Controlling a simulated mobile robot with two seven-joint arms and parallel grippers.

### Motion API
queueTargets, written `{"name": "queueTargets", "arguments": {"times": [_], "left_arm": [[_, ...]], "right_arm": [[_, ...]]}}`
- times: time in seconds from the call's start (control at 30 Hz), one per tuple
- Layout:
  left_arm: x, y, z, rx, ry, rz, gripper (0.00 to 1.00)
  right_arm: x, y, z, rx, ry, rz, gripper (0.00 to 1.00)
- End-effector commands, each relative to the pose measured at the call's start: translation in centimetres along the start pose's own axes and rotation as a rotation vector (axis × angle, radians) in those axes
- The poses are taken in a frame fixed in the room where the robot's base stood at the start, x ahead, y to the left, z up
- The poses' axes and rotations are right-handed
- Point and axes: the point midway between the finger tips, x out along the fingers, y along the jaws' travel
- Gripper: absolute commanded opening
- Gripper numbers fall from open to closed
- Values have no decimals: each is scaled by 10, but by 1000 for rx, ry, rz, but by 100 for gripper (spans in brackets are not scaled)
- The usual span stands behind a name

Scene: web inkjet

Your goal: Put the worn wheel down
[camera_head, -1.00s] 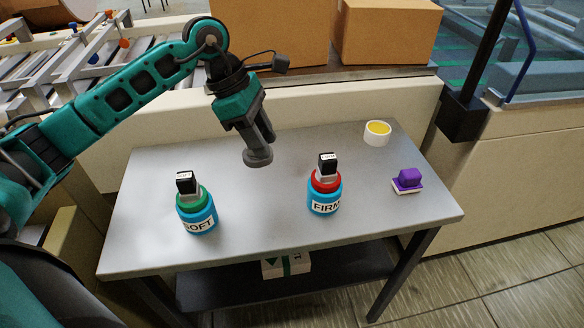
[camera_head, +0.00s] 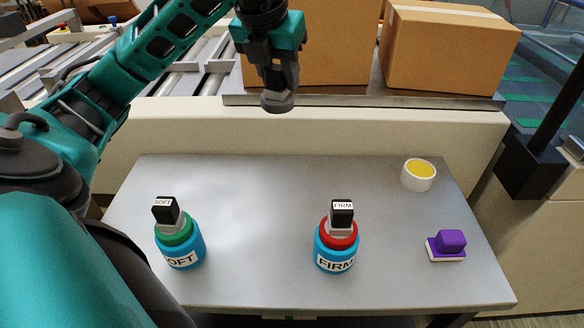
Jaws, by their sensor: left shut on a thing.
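My left gripper (camera_head: 277,82) is shut on the worn wheel (camera_head: 278,103), a dark grey disc with a stem, pointing down. In the head view it appears in front of the cream conveyor side, above the back edge of the grey table (camera_head: 260,215). A blue SOFT holder (camera_head: 181,250) with a green ring carries a black-topped piece (camera_head: 166,211) labelled SOFT at the table's left. A blue FIRM holder (camera_head: 336,254) with a red ring carries a black-topped piece (camera_head: 342,213) labelled FIRM right of the middle. My right gripper is not in view.
A white cup or roll with a yellow inside (camera_head: 419,176) stands at the back right. A purple-handled stamp (camera_head: 447,244) lies at the right. Cardboard boxes (camera_head: 448,52) stand on the conveyor behind. The table's middle and back left are clear.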

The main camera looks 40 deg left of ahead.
Motion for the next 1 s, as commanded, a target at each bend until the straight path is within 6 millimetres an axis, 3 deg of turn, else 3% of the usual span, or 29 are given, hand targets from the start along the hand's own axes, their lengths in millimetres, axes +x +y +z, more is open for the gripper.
{"name": "queueTargets", "arguments": {"times": [0.3, 0.5, 0.83, 1.0], "left_arm": [[81, 1, -35, 3, 9, 2, 4], [123, 0, -52, 3, 6, 1, 4], [149, 0, -63, 3, 4, 0, 4], [172, 0, -72, 2, 5, -1, 4]], "right_arm": [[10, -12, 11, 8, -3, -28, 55], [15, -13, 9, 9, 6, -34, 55], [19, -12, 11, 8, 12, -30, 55], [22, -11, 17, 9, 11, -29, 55]]}}
